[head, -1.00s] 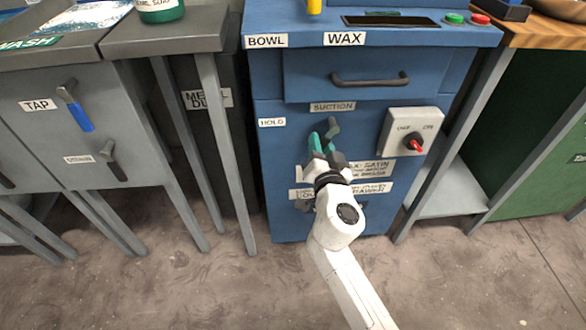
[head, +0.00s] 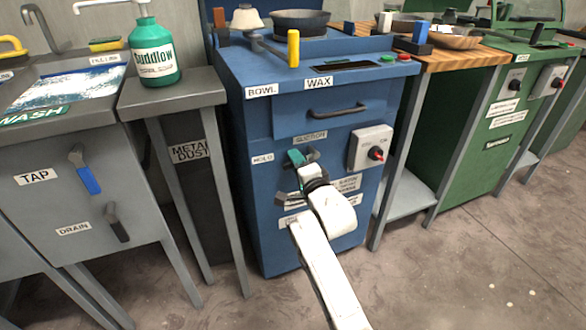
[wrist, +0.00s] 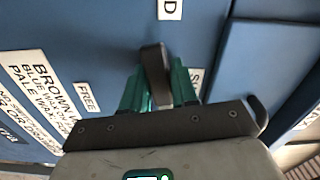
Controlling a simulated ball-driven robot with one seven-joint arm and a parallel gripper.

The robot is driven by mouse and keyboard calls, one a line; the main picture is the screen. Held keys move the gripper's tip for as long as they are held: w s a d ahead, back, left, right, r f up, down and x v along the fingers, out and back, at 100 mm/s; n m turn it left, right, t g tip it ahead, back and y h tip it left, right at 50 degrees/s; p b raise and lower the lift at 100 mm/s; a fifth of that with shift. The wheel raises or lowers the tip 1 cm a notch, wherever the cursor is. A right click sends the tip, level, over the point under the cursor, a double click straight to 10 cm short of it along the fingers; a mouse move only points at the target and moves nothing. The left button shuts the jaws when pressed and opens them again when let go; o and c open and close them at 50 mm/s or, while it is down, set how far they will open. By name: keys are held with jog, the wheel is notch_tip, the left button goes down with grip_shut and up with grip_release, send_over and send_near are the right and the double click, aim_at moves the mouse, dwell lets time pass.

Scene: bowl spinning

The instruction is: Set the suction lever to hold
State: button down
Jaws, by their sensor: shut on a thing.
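The suction lever (wrist: 155,75) is a dark grey handle on the front of the blue bowl cabinet (head: 240,120). In the wrist view it stands between the teal fingers of my gripper (wrist: 158,88), which is shut on it. In the head view my gripper (head: 297,158) is just below the SUCTION label (head: 310,138) and right of the HOLD label (head: 262,159); the lever there is mostly hidden by the fingers. The wrist view shows a FREE label (wrist: 87,98) left of the lever and part of the HOLD label (wrist: 169,9) above it.
A switch box with a red-tipped knob (head: 371,148) is right of my gripper. A drawer handle (head: 337,110) is above. The grey sink unit with tap lever (head: 85,172) and drain lever (head: 117,222) is to the left. Floor in front is open.

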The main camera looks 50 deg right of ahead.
jog(key=shift+r+m, duration=0.5)
jog(key=shift+m, duration=0.5)
jog(key=c, duration=1)
grip_release()
jog(key=shift+o, duration=0.2)
jog(key=v, duration=1)
jog(key=shift+s+a, duration=0.25)
jog(key=shift+s, duration=0.1)
